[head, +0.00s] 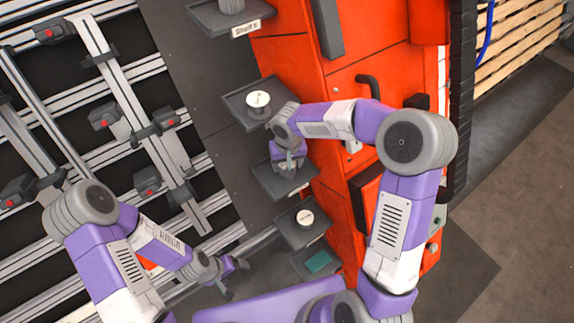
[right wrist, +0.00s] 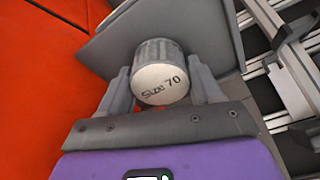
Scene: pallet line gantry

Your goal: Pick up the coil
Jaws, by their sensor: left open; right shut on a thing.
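A grey ribbed cylinder (right wrist: 159,72) with a white end marked "Size: 70" sits between the fingers of my right gripper (right wrist: 163,88) in the right wrist view. It looks like a coil, but I cannot be sure. The right gripper is shut on it, over a dark shelf tray (right wrist: 105,48). In the head view the right gripper (head: 290,163) is at the shelf (head: 270,185) in the middle of the column, and mostly hides the piece. My left gripper (head: 236,279) is open and empty at the lower middle, away from the shelves.
A white-topped round piece (head: 258,99) stands on the shelf above, another (head: 305,217) on the shelf below. A grey piece (head: 231,5) stands on the top shelf, a teal item (head: 318,262) on the lowest. An orange cabinet (head: 295,60) backs the shelves; metal rails (head: 125,75) fill the left.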

